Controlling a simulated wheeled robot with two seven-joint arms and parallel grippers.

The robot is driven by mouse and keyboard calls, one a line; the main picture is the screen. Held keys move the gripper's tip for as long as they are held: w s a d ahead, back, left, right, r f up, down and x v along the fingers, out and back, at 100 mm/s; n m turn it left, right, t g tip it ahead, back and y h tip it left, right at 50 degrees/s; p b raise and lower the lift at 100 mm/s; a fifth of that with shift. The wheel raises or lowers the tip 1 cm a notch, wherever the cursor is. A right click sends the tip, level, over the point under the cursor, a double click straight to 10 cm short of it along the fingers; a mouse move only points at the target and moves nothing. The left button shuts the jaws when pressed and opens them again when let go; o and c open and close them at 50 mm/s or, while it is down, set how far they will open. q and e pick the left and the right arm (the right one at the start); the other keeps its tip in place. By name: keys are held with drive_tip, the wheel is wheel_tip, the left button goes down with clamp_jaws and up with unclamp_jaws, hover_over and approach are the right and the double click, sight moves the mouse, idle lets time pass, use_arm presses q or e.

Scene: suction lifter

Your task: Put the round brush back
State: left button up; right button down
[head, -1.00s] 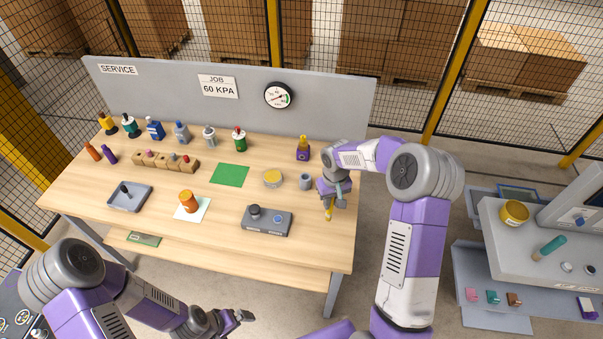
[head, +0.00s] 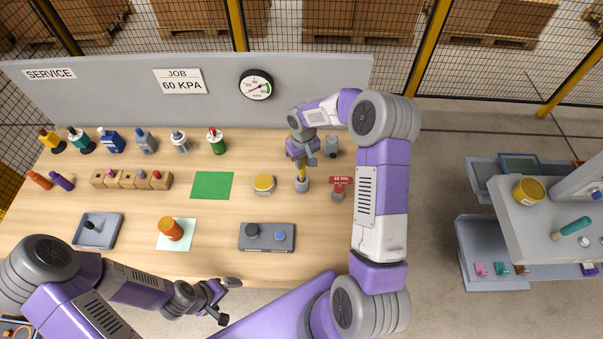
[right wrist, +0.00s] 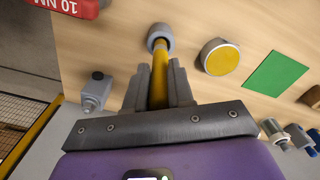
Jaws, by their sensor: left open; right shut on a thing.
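The round brush (head: 301,172) is a thin yellow rod, upright in the head view. My right gripper (head: 300,163) is shut on it, above the small grey cup (head: 302,186). In the right wrist view the yellow rod (right wrist: 159,75) runs from between the fingers to the grey cup (right wrist: 160,36). Its far end is at the cup's mouth or inside it; the depth cannot be told. The bristles are not visible. My left gripper (head: 218,299) is open and empty in front of the table's front edge.
A grey fitting (head: 331,147) is behind. A grey button box (head: 266,237) lies in front. The green mat (head: 211,186) is bare.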

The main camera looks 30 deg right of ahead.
wheel_tip(320, 180, down, 5)
drive_tip(key=b, duration=0.2)
drive_tip(key=shift+w+f+b, duration=0.15)
drive_tip(key=shift+f+b, duration=0.05)
drive_tip(key=shift+b, duration=0.15)
drive_tip(key=shift+r, duration=0.1)
drive_tip(key=c, duration=1)
unclamp_jaws()
